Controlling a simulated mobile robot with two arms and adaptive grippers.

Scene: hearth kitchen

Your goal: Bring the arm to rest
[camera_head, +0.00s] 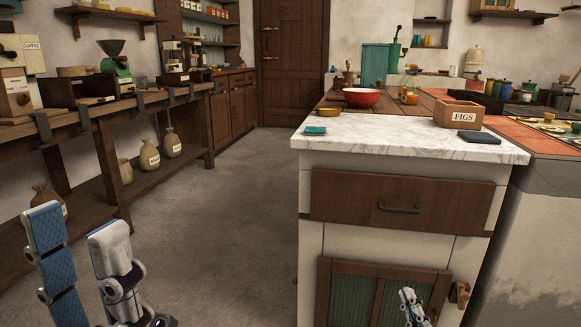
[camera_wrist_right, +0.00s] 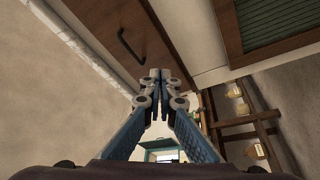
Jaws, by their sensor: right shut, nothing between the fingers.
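My left gripper (camera_head: 76,218) shows at the lower left of the head view. Its two blue and white fingers point up and stand apart, with nothing between them. My right gripper (camera_head: 409,296) shows only as a small tip at the bottom of the head view, in front of the island's lower cabinet door. In the right wrist view, the right gripper (camera_wrist_right: 160,76) has its fingertips together and holds nothing. The rest of the right arm is out of view.
The marble-topped island (camera_head: 362,143) stands close at the right, with a drawer handle (camera_head: 399,209) and a wooden knob (camera_head: 459,293) on its front. A fig box (camera_head: 458,113) sits on top. A workbench (camera_head: 100,108) runs along the left. The floor (camera_head: 220,215) between is clear.

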